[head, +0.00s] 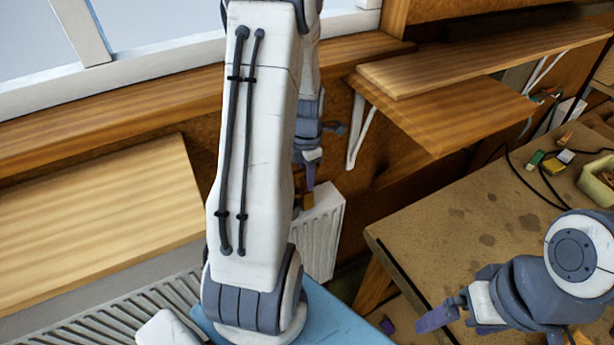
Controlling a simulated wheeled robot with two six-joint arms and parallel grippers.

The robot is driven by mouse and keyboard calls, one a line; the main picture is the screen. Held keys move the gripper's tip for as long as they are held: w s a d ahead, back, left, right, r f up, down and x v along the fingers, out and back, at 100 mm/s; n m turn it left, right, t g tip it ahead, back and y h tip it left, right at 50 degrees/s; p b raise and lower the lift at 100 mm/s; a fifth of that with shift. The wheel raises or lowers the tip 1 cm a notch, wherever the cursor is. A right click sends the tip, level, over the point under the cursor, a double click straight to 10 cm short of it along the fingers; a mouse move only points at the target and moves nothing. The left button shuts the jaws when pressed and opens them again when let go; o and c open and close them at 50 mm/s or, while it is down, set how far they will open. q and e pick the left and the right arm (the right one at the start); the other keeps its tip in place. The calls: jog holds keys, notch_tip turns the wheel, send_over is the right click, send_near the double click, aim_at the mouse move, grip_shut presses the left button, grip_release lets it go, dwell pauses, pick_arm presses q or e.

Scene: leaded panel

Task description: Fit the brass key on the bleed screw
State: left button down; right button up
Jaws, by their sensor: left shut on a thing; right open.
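My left arm rises through the middle of the head view. Its gripper (310,176) hangs behind the arm, pointing down, at the upper end of a white ribbed radiator (323,232). It is shut on a small brass-coloured thing, which looks like the brass key (307,200). The key overlaps the radiator's upper left corner in the picture; I cannot tell whether they touch. The bleed screw cannot be made out; my arm covers part of the radiator. My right gripper (437,318) is open and empty at lower right, in front of the workbench.
Wooden shelves (440,115) on a white bracket jut out above the radiator. A wooden board (100,225) stands at left beneath the window sill.

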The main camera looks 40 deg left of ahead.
pick_arm(q)
jog(key=shift+f+b, duration=0.65)
jog(key=shift+f, duration=0.25)
jog(key=c, duration=0.6)
grip_release()
notch_tip(320, 180, up, 11)
jog(key=shift+f+b, duration=0.2)
jog(key=shift+b, duration=0.6)
jog(key=s+d+m+b, duration=0.2)
jog(key=d+m, duration=1.5)
jog(key=d, duration=0.2)
jog(key=s+d+m, duration=0.6)
jog(key=s+m, duration=0.1)
jog(key=m, duration=0.4)
jog(key=s+d+f+m+h+b, duration=0.1)
jog(key=s+d+m, duration=0.5)
jog(key=m, duration=0.4)
jog(key=shift+s+f+m, duration=0.25)
jog(key=shift+s+m, duration=0.15)
jog(key=shift+s, duration=0.35)
